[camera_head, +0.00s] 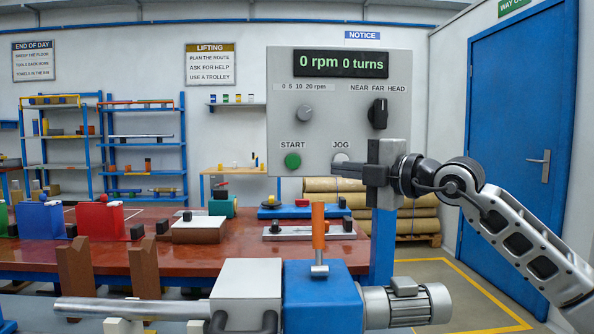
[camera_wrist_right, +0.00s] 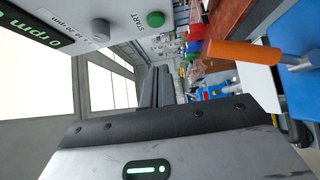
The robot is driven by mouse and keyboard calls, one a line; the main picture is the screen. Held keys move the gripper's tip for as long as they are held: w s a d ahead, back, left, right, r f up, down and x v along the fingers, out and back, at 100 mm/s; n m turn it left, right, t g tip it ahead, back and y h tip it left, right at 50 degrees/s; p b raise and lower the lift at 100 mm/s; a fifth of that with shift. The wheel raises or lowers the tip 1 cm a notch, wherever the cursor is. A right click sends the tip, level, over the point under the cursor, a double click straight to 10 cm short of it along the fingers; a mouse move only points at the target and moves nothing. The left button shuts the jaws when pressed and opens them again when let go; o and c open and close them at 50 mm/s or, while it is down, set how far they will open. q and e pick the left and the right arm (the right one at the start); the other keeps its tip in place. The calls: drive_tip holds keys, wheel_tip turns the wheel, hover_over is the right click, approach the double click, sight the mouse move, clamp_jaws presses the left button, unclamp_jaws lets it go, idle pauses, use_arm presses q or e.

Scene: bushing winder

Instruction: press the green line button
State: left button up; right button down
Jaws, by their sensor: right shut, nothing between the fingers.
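The green START button (camera_head: 292,160) is on the lower left of the grey control panel (camera_head: 325,125). It also shows at the top of the right wrist view (camera_wrist_right: 155,19), uncovered. My right gripper (camera_head: 336,170) is shut and empty, its fingers pointing left just below the white JOG button (camera_head: 341,158). The fingertips are to the right of the green button and apart from it in the picture. The shut fingers also show in the right wrist view (camera_wrist_right: 158,88). My left gripper is not in view.
The panel also has a display (camera_head: 341,64) reading 0 rpm 0 turns, a grey speed knob (camera_head: 304,113) and a black selector (camera_head: 377,114). Below stands a blue machine block (camera_head: 322,298) with an upright orange handle (camera_head: 318,226). A red-topped bench (camera_head: 110,252) is at the left.

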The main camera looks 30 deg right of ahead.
sight(288, 162)
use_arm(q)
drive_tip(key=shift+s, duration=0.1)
use_arm(e)
drive_tip(key=shift+s, duration=0.1)
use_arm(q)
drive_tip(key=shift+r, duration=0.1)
